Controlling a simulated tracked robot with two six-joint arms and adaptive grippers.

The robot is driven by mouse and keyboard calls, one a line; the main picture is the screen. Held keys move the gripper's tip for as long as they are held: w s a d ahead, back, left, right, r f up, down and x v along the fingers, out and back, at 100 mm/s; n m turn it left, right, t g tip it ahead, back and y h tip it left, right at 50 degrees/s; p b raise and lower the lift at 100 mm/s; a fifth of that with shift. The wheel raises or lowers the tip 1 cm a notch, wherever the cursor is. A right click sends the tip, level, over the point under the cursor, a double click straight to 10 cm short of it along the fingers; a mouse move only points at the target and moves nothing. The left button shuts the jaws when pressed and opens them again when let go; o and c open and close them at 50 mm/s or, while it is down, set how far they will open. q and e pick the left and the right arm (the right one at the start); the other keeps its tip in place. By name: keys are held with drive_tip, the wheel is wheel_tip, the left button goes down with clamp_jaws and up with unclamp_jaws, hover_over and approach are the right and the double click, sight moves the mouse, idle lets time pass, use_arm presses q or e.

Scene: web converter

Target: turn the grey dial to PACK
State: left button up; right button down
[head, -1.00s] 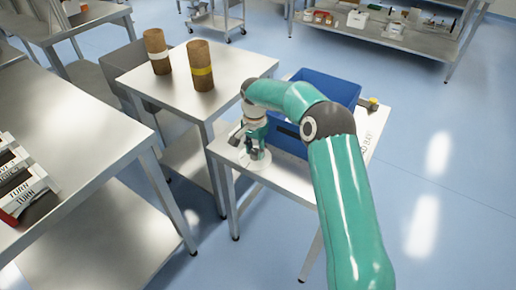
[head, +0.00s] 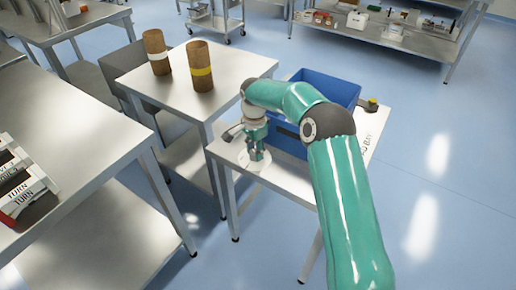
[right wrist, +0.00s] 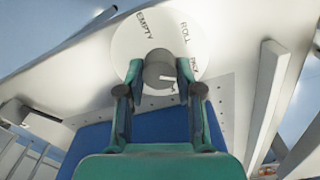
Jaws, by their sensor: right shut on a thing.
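The grey dial (right wrist: 160,70) sits on a round white plate (right wrist: 127,50) in the right wrist view. EMPTY and ROLL read on the plate, and a third word at the right is partly hidden by a finger. A pale mark on the dial's near side points to the right, roughly below that third word. My right gripper (right wrist: 160,80) is shut on the dial, one finger on each side. In the head view the right gripper (head: 250,157) points down over the white plate (head: 262,165), and the dial itself is hidden. My left gripper is not in view.
A blue bin (head: 328,87) stands behind my right arm on the same small table. Two brown rolls (head: 157,52) stand on the steel table to the left. Boxes marked TURN (head: 25,195) lie on the near left table.

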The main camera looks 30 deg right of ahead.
sight(253, 151)
drive_tip(key=c, duration=0.8)
unclamp_jaws()
drive_tip(key=shift+w+a+r, duration=0.2)
drive_tip(key=shift+w, duration=0.15)
drive_tip(key=shift+o, duration=0.2)
drive_tip(key=shift+s, duration=0.1)
drive_tip(key=shift+d+f, duration=0.1)
wheel_tip(253, 151, up, 12)
